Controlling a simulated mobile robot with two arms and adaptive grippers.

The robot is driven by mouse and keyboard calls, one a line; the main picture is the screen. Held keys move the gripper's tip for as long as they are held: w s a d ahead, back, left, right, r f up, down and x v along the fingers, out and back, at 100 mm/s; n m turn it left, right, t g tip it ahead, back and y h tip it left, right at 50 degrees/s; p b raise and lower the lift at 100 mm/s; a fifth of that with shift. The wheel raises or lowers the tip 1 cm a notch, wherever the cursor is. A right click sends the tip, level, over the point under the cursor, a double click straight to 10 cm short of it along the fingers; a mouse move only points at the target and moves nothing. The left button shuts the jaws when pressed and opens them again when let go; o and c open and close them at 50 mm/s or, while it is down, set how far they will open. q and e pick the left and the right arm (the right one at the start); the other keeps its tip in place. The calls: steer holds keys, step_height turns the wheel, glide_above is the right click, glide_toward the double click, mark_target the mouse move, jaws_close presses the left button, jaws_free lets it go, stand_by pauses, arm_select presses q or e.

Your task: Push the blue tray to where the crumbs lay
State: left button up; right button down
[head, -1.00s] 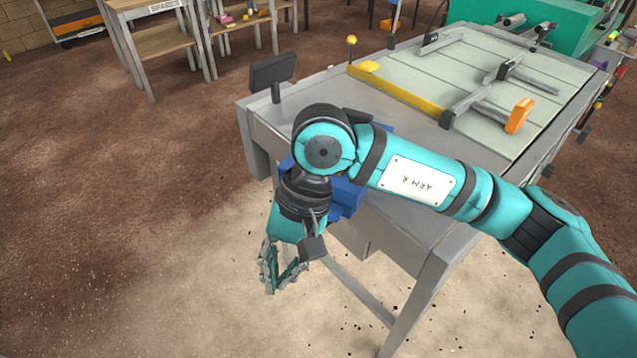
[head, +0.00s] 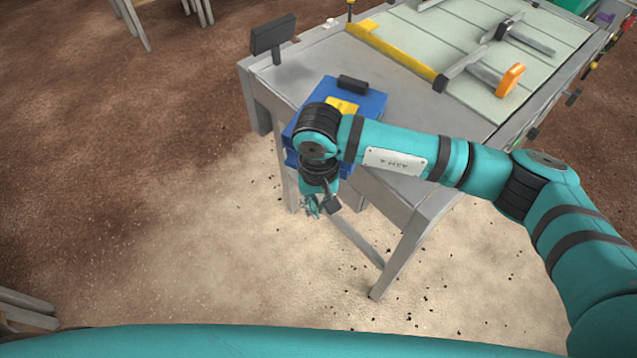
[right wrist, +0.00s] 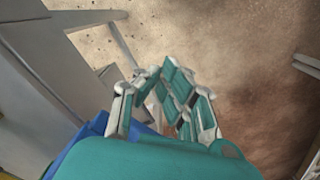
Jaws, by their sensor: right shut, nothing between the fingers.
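The blue tray (head: 368,103) sits at the near left corner of the grey table, with a yellow piece and a black block on it. My right forearm and wrist hide part of it. In the right wrist view a bit of blue (right wrist: 82,146) shows beside the gripper. My right gripper (head: 312,212) hangs just in front of the tray's near side, pointing down past the table edge. Dark crumbs (head: 420,288) lie scattered on the pale floor. My left gripper is out of view.
The grey table (head: 425,150) carries a pale slatted board (head: 480,62) with a yellow bar (head: 395,55) and an orange handle (head: 509,80). A dark panel on a post (head: 273,36) stands at the left corner. The floor to the left is open.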

steer(key=shift+w+a+r+p, duration=0.15)
steer(key=shift+w+p, duration=0.1)
steer(key=shift+w, duration=0.65)
steer(key=shift+w+a+r+p, duration=0.1)
steer(key=shift+w+p, duration=0.1)
steer(key=shift+w, duration=0.7)
